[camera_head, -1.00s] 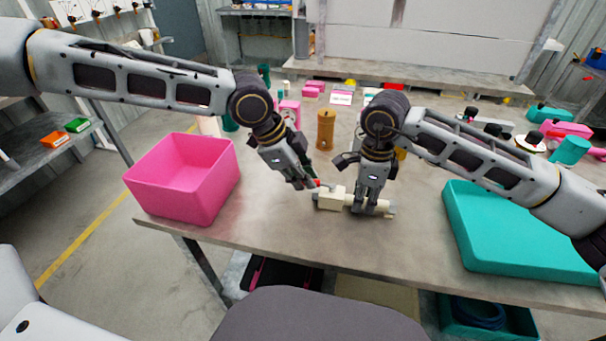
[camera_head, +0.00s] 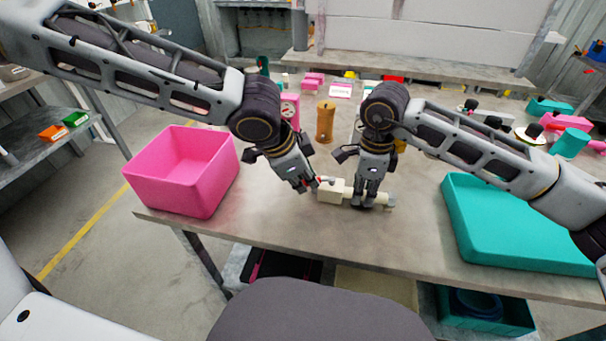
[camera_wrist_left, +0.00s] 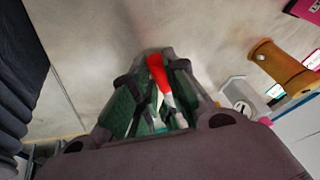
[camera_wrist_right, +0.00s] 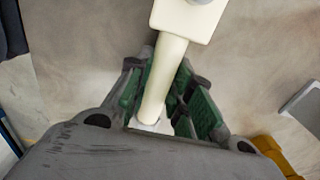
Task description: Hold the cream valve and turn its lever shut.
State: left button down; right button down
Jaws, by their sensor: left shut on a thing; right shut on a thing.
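The cream valve (camera_head: 333,193) lies near the table's front edge, between my two grippers. My right gripper (camera_head: 364,202) is shut on its pipe end; the right wrist view shows the cream pipe (camera_wrist_right: 166,75) between the fingers and the square body (camera_wrist_right: 188,18) beyond them. My left gripper (camera_head: 313,188) is at the valve's left end. In the left wrist view its fingers are shut on the red-tipped lever (camera_wrist_left: 158,74), with the red tip sticking out past the fingertips. The valve body is hidden there by the hand.
A pink bin (camera_head: 183,178) stands at the left and a teal tray (camera_head: 520,235) at the right. An orange-brown cylinder (camera_head: 325,122) stands behind the valve. Several other parts fill the back of the table. The front strip between bin and tray is mostly clear.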

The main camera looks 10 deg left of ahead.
pick_arm(q)
jog(key=shift+s+d+n+t+y, duration=0.2)
jog(key=shift+s+d+n+y, duration=0.3)
jog(key=shift+n, duration=0.65)
jog(key=shift+s+d+n+t+y, duration=0.2)
jog(key=shift+s+d+n+y, duration=0.3)
jog(key=shift+n, duration=0.65)
jog(key=shift+s+d+n+y, duration=0.25)
jog(key=shift+d+n, duration=0.1)
jog(key=shift+n, duration=0.25)
jog(key=shift+s+d+n+y, duration=0.15)
jog(key=shift+d+n+y, duration=0.15)
jog(key=shift+n, duration=0.3)
jog(key=shift+s+d+f+n+y, duration=0.15)
jog(key=shift+d+n+y, duration=0.1)
jog(key=shift+d+n, duration=0.45)
jog(key=shift+n, duration=0.4)
jog(key=c, duration=1.4)
grip_release()
jog(key=shift+r, duration=0.25)
jog(key=shift+v, duration=5.9)
